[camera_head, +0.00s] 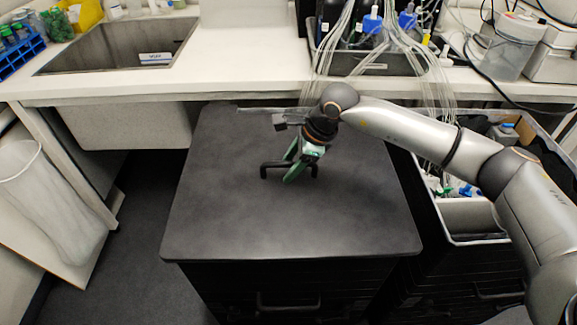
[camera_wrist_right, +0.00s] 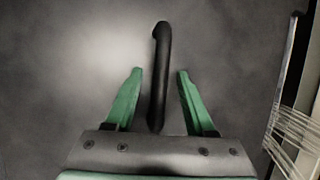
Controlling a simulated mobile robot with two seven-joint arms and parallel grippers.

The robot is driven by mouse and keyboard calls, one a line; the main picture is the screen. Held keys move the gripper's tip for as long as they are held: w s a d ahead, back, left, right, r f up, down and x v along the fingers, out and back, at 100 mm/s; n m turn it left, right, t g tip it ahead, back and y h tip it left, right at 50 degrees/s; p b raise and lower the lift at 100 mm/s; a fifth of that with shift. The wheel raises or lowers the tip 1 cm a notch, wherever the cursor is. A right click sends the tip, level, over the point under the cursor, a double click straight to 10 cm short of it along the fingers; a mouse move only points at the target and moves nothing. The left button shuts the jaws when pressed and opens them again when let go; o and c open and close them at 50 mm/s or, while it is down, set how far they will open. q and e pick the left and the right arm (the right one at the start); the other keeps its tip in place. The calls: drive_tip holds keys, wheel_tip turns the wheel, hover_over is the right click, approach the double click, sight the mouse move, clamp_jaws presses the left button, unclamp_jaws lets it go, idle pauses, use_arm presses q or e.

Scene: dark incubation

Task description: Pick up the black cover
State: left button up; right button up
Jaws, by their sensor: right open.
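The black cover (camera_head: 300,225) is a broad, flat slab lying on a dark cabinet, with its front edge towards me. A dark bar handle (camera_head: 268,170) rises from the middle of its top. My right gripper (camera_head: 292,178) points down at the handle, with its green fingers open. In the right wrist view the handle (camera_wrist_right: 161,75) lies between the two spread fingers of the right gripper (camera_wrist_right: 158,75), with a gap on each side. The cover's grey-black top (camera_wrist_right: 75,60) fills most of that view. My left gripper is not in view.
A white bench (camera_head: 235,70) with a sink (camera_head: 115,50) runs behind the cover. Thin clear tubes (camera_head: 335,45) hang from the bench near my right arm. A bin (camera_head: 465,240) of bottles stands to the right, and a white waste bag (camera_head: 50,195) to the left.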

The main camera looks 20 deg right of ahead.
drive_tip(key=shift+f+b, duration=0.2)
drive_tip(key=shift+b, duration=0.1)
idle(0.4)
drive_tip(key=shift+c, duration=0.3)
clamp_jaws()
drive_tip(key=shift+s, duration=0.1)
idle(0.8)
